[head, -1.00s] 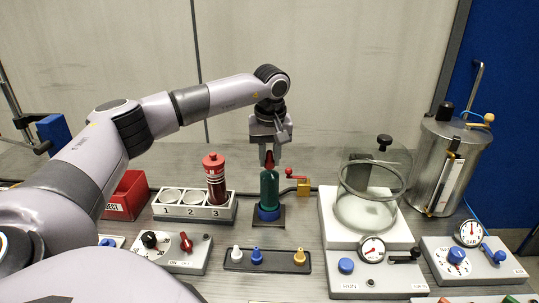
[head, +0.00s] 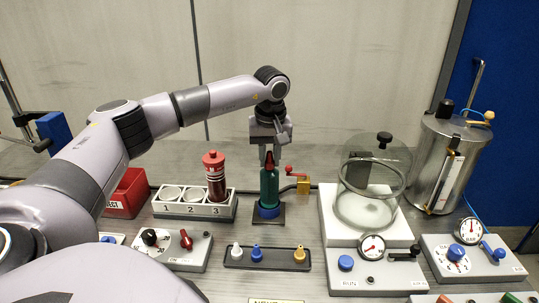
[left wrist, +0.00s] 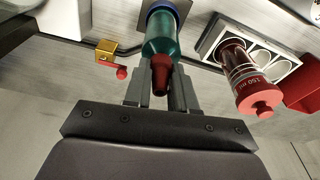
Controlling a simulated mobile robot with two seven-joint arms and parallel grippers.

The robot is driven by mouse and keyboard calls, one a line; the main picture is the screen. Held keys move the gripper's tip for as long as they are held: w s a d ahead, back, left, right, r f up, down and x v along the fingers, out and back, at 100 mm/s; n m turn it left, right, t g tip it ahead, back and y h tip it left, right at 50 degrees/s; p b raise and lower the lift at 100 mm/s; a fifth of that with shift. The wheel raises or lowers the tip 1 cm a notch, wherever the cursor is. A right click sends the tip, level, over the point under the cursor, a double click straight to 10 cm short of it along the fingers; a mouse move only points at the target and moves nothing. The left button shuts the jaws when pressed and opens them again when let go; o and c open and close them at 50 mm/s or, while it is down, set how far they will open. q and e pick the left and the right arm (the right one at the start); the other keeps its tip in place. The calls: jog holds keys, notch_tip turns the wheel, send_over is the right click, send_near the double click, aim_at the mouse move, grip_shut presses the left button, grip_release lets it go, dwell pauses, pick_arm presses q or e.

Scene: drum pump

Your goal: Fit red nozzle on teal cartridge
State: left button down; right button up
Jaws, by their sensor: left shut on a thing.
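The teal cartridge (head: 269,189) stands upright in a blue holder (head: 268,211) on a dark base plate. The red nozzle (head: 269,160) is at the top of the cartridge, tip up, in line with it. My left gripper (head: 268,150) points down from above and is shut on the red nozzle. In the left wrist view the nozzle (left wrist: 161,74) sits between the fingers against the end of the cartridge (left wrist: 165,40). Whether it is fully seated cannot be told. My right gripper is not in view.
A rack (head: 195,209) with a dark red cartridge (head: 215,178) stands to the left. A tray (head: 267,259) with white, blue and yellow nozzles lies in front. A brass valve with a red lever (head: 303,186) is close on the right, before the glass bell jar (head: 371,195).

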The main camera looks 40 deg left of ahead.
pick_arm(q)
jog(key=shift+c, duration=1.9)
grip_release()
jog(key=shift+r, duration=3.45)
